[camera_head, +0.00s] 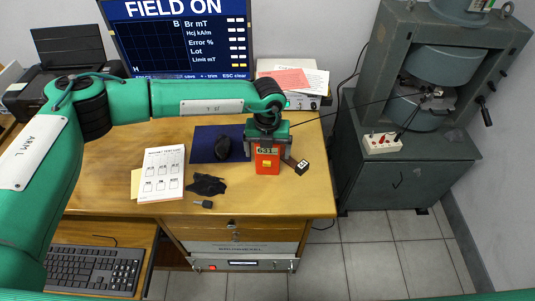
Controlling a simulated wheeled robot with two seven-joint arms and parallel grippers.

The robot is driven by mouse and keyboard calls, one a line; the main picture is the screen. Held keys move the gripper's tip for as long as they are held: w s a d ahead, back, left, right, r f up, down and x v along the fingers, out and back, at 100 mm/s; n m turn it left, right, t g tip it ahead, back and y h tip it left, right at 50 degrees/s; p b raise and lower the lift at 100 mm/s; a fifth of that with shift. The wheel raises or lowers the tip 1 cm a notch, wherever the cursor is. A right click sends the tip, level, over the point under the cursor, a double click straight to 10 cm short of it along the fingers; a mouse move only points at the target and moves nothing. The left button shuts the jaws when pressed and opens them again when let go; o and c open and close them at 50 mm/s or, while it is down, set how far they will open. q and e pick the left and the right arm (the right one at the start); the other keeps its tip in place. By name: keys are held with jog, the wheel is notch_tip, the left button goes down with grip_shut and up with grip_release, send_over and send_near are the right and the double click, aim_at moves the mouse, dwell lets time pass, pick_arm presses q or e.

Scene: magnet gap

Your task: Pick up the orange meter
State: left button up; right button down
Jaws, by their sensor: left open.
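The orange meter (267,162) stands on the wooden desk near its right end, to the right of the dark blue mat. Its display reads like "031" near the top. My left gripper (267,143) is over it, pointing down, with its jaws open on either side of the meter's top. Whether the fingers touch the meter cannot be told. The gripper body hides the meter's top and back. My right gripper is not in view.
A dark block (301,166) sits close to the meter's right. A black mouse (222,148) lies on the blue mat (202,144). A notepad (162,174), dark cloth (206,185) and small key-like item lie left. The grey magnet (438,70) stands right.

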pick_arm(q)
jog(key=c, duration=1.2)
jog(key=shift+o, duration=0.2)
jog(key=shift+r, duration=0.15)
